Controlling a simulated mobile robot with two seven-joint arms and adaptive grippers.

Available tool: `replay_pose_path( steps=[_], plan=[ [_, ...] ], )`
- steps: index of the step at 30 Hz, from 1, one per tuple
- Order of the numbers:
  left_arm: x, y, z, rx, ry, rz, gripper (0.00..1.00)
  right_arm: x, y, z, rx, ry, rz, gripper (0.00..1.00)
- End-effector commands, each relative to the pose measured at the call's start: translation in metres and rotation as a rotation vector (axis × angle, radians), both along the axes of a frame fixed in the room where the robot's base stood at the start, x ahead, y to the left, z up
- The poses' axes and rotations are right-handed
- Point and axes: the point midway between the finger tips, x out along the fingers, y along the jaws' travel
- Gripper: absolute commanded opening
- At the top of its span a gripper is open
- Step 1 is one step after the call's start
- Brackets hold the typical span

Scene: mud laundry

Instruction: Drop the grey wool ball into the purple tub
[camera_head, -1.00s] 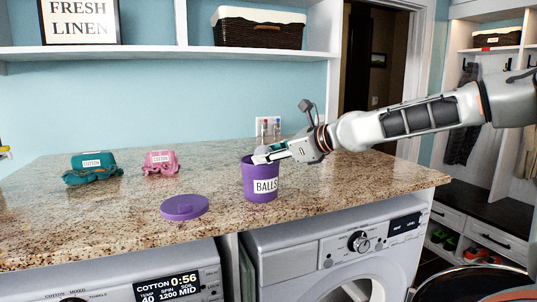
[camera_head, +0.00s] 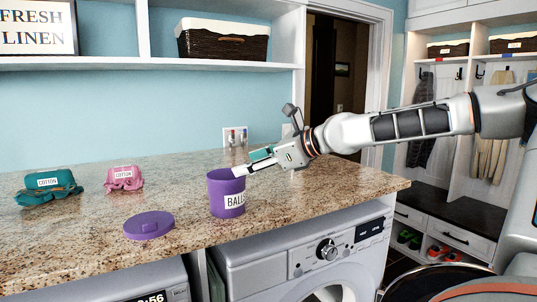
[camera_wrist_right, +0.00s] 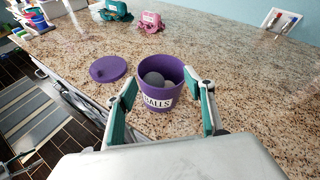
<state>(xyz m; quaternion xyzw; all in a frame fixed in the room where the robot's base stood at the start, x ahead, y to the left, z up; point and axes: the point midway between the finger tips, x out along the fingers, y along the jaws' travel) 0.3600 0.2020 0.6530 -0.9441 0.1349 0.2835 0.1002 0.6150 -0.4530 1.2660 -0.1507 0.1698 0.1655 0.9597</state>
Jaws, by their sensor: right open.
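The purple tub (camera_head: 226,200), labelled "BALLS", stands open and upright on the speckled counter. In the right wrist view, the tub (camera_wrist_right: 159,113) holds a grey ball (camera_wrist_right: 153,78), with at least one more pale ball partly showing beside it. I cannot tell which is the grey wool ball. My right gripper (camera_head: 246,162) is open with nothing between its fingers. It is at the tub's right rim, with its tips just above the edge. In the head view the inside of the tub is mostly hidden. My left gripper is not in view.
The purple lid (camera_head: 149,225) lies on the counter (camera_head: 90,245) left of the tub. A teal cloth bundle (camera_head: 48,188) and a pink one (camera_head: 123,178), both labelled "COTTON", lie further left. Wall taps (camera_head: 236,137) are behind the tub. Washing machines stand below the counter.

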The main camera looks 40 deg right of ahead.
Motion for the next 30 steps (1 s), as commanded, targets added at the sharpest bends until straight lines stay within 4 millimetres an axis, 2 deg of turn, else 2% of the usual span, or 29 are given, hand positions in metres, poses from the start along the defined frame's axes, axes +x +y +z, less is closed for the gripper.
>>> replay_pose_path(
  steps=[9,15,30],
  plan=[
    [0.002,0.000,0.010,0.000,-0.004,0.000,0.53,-0.034,-0.009,0.019,0.003,-0.008,0.001,0.53],
    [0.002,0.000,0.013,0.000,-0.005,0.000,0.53,-0.048,-0.014,0.023,0.001,-0.005,0.001,0.53],
    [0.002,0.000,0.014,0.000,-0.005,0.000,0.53,-0.053,-0.015,0.024,0.002,-0.003,0.001,0.53]
  ],
)
